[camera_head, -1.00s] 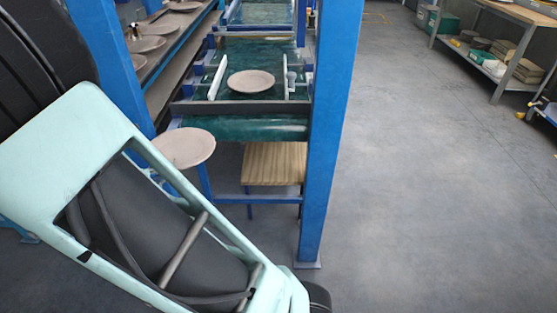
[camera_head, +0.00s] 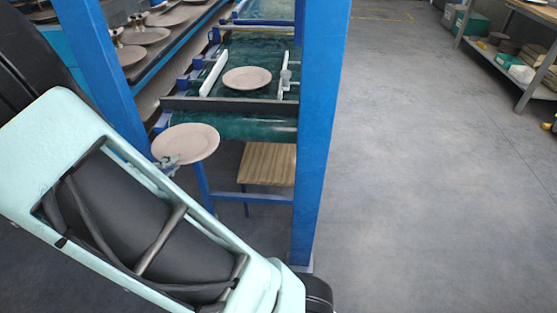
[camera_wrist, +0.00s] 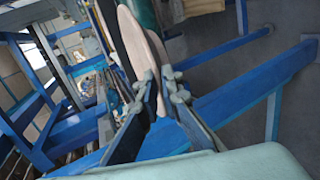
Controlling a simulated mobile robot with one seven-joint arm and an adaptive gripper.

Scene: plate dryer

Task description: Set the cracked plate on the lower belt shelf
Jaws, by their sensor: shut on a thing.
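A pale pinkish plate (camera_head: 188,141) is held roughly level in front of the belt's near end. No crack can be made out on it at this size. My gripper (camera_head: 168,162) is shut on its left near edge, partly hidden by my arm. In the wrist view the plate (camera_wrist: 132,42) shows nearly edge-on between the fingertips (camera_wrist: 160,82). The green belt (camera_head: 230,126) lies just behind and right of the plate. A two-level plate shelf runs along the left, with a lower level (camera_head: 165,86) under its upper one. I cannot tell which surface is the lower belt shelf.
Another plate (camera_head: 247,78) lies on the belt between white guide rails. Several plates, one of them here (camera_head: 145,36), sit on the left shelf. A blue post (camera_head: 318,130) stands close on the right. A wooden-topped stool (camera_head: 268,163) is under the belt. Floor right of the post is clear.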

